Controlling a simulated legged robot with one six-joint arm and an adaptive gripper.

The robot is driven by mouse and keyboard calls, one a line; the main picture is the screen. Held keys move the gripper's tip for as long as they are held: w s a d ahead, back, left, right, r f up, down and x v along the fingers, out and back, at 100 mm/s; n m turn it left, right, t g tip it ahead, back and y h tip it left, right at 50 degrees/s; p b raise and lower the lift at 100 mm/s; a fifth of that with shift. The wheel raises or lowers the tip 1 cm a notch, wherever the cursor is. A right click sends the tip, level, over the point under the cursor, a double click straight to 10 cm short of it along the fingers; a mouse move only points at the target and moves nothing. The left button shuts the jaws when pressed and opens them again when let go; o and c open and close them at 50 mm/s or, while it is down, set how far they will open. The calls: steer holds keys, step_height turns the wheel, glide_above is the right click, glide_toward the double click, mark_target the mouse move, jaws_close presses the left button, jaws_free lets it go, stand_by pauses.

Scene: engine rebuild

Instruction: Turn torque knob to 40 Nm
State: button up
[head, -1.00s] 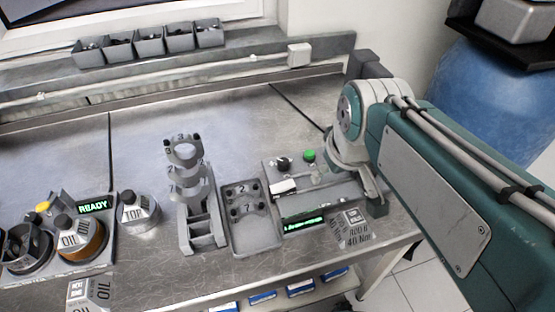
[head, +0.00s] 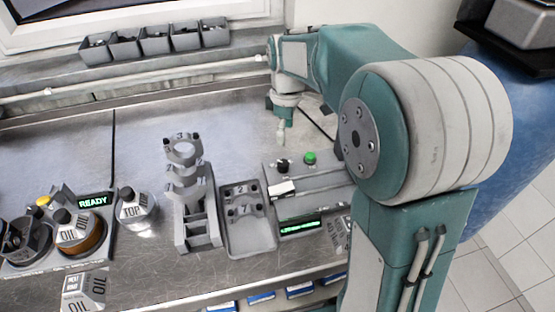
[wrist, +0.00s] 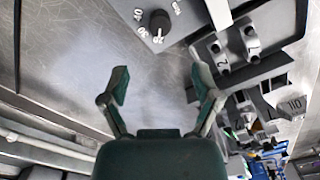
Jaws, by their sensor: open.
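The torque knob (head: 283,166) is a small black knob on the grey torque station (head: 325,180), left of a green button (head: 311,158). In the wrist view the knob (wrist: 159,22) is at the top, with white dial numbers around it. Which number it points at is too small to tell surely. My gripper (head: 281,132) hangs down behind the knob in the head view, apart from it. In the wrist view my gripper (wrist: 161,88) has its two fingers spread, with only bare bench between them.
A green display (head: 300,226) sits on the station's front. Left of it are a grey tray (head: 250,238), an upright stand with numbered caps (head: 198,228), and a can marked TOP (head: 137,208). Grey bins (head: 155,43) line the back ledge. The bench behind the stand is clear.

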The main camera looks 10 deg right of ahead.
mark_target(283, 163)
steer(key=f, duration=1.1)
steer(key=shift+a, duration=0.2)
steer(key=shift+c, duration=0.3)
jaws_close()
